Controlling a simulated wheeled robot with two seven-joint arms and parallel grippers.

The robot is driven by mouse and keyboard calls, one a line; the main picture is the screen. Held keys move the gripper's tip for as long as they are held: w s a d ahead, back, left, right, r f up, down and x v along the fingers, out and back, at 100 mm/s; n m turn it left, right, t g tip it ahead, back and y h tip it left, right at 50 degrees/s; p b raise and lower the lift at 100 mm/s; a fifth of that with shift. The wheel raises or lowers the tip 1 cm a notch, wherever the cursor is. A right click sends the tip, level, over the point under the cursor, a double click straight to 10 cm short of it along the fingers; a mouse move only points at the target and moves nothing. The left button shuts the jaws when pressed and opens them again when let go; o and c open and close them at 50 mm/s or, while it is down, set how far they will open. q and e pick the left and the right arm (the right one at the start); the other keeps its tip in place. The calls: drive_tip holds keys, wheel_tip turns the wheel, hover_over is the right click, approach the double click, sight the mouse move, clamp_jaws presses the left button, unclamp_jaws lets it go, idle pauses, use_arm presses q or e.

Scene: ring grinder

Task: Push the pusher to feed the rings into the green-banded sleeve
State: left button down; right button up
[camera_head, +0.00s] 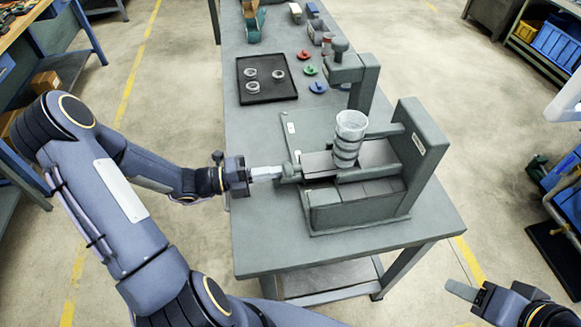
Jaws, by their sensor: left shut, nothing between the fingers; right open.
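The grinder (415,165) stands on the table with a grey body and upright end block. A clear cylinder (351,122) with dark bands below its rim stands upright on its bed; I cannot make out a green band. The pusher (291,171) is a small grey end piece on the left side of the bed. My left gripper (277,172) is shut and empty, its fingertips at the pusher's outer end; whether they touch is unclear. Three pale rings (279,74) lie in a black tray. My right gripper (463,290) is open, at lower right, off the table.
The black tray (266,94) lies on the table (275,235) behind the grinder. Red, green and blue knobbed pieces (310,70) lie beside it. A grey post with an arm (345,72) rises behind the cylinder. The table's front left is bare.

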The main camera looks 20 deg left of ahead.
sight(294, 167)
idle(0.6)
use_arm(q)
drive_tip(key=shift+p+x, duration=0.35)
drive_tip(key=shift+x, duration=3)
drive_tip(key=shift+s+a, duration=0.1)
drive_tip(key=shift+s+a+r, duration=0.1)
drive_tip(key=shift+s+a, duration=0.05)
drive_tip(key=shift+a, duration=0.1)
drive_tip(key=shift+p+v, duration=1.4)
drive_tip(key=shift+v, duration=1.5)
drive_tip(key=shift+a, duration=0.1)
